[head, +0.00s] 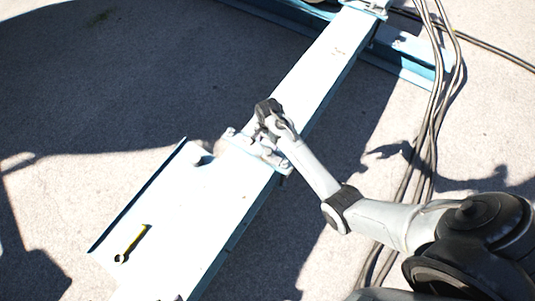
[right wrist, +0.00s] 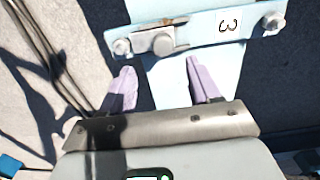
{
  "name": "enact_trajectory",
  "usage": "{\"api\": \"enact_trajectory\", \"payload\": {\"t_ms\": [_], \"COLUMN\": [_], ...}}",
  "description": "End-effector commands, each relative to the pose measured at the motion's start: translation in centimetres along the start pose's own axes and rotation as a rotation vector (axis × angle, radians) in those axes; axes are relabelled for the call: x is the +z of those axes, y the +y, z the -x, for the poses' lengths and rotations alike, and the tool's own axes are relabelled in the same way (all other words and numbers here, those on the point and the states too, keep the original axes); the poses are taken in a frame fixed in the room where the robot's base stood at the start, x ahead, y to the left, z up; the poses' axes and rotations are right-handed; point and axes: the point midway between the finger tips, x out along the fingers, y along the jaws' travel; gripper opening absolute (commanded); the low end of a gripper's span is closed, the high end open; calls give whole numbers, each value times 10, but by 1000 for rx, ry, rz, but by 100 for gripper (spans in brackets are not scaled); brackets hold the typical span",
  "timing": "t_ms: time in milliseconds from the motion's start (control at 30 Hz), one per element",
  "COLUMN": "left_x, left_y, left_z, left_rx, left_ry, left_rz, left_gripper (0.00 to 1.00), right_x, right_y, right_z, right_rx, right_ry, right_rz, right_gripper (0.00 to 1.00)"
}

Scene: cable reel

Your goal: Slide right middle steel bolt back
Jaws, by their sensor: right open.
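A pale blue beam (head: 310,85) runs diagonally through the head view, with a bracket (head: 240,142) across it at mid-length. In the right wrist view a bracket plate (right wrist: 200,30) marked "3" crosses the beam. I cannot tell for certain which is the named bolt. My right gripper (head: 266,125) is over the bracket; its fingertips are unclear there. In the right wrist view its purple fingers (right wrist: 159,70) are apart and empty, just short of the plate.
A yellow-and-black wrench (head: 131,243) lies on the wide near part of the beam. Dark cables (head: 432,130) run down the right side. A blue cross rail (head: 410,55) and another bracket (head: 368,7) are at the far end. Shadowed concrete lies to the left.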

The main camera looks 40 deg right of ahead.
Motion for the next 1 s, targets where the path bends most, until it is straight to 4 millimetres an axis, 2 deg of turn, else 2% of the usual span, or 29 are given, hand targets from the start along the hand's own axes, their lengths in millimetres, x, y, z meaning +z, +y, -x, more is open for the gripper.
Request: {"api": "enact_trajectory", "payload": {"t_ms": [200, 600, 800, 1000], "left_x": [-4, 6, 8, 8], "left_y": [-1, 0, 0, 0], "left_z": [-10, -37, -43, -44], "left_rx": [-3, -2, -2, -3], "left_ry": [18, 15, 14, 13], "left_rz": [0, -1, -1, -1], "left_gripper": [43, 43, 43, 43], "right_x": [0, 0, -1, -1], "right_y": [-1, -1, -1, -1], "right_z": [-26, -88, -102, -104], "right_rx": [-1, -1, -2, -3], "right_ry": [0, 1, 1, 1], "right_rz": [0, 0, -1, -1], "right_gripper": [62, 62, 62, 62]}}
